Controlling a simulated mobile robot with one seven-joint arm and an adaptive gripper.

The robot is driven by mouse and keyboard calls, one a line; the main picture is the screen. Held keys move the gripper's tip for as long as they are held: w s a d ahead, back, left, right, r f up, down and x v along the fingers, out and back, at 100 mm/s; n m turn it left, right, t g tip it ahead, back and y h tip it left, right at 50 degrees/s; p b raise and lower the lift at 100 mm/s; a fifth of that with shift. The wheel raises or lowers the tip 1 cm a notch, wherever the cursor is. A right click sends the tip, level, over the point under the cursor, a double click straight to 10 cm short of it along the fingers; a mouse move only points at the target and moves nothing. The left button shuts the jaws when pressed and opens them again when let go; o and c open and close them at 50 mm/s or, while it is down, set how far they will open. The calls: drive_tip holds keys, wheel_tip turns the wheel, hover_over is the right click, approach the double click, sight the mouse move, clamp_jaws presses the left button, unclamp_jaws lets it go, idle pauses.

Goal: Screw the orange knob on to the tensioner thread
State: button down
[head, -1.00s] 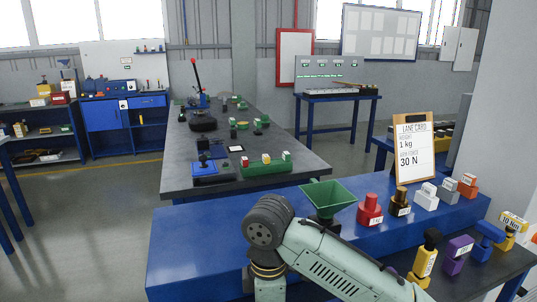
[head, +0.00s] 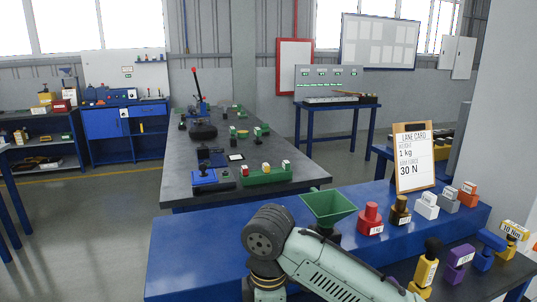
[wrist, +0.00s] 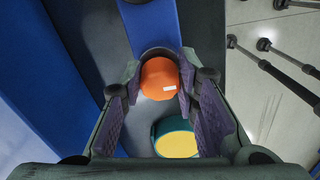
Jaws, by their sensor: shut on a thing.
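The orange knob (wrist: 159,72) is in the wrist view, between the two dark pads of my gripper (wrist: 158,88). The gripper is shut on it. A small pale label shows on the knob. A round green part with a yellow face (wrist: 175,140) lies below the knob in the picture, apart from it. I cannot make out the tensioner thread in either view. In the head view my arm reaches down at the lower middle and the gripper is out of the picture.
A blue bench (head: 185,250) holds a green funnel (head: 328,204), a red block (head: 369,218), other coloured blocks and a lane card (head: 413,160). A dark-topped bench (head: 290,192) with several fixtures stands behind. Open grey floor (head: 90,220) lies to the left.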

drive_tip(key=shift+r+m+p, duration=0.2)
drive_tip(key=shift+m+p, duration=0.75)
drive_tip(key=shift+m, duration=0.15)
drive_tip(key=m, duration=0.3)
drive_tip(key=shift+f, duration=0.35)
drive_tip(key=c, duration=1.7)
unclamp_jaws()
drive_tip(key=shift+m, duration=0.5)
drive_tip(key=o, duration=0.5)
drive_tip(key=shift+o, duration=0.2)
drive_tip(key=shift+r, duration=0.1)
drive_tip(key=shift+r, duration=1.2)
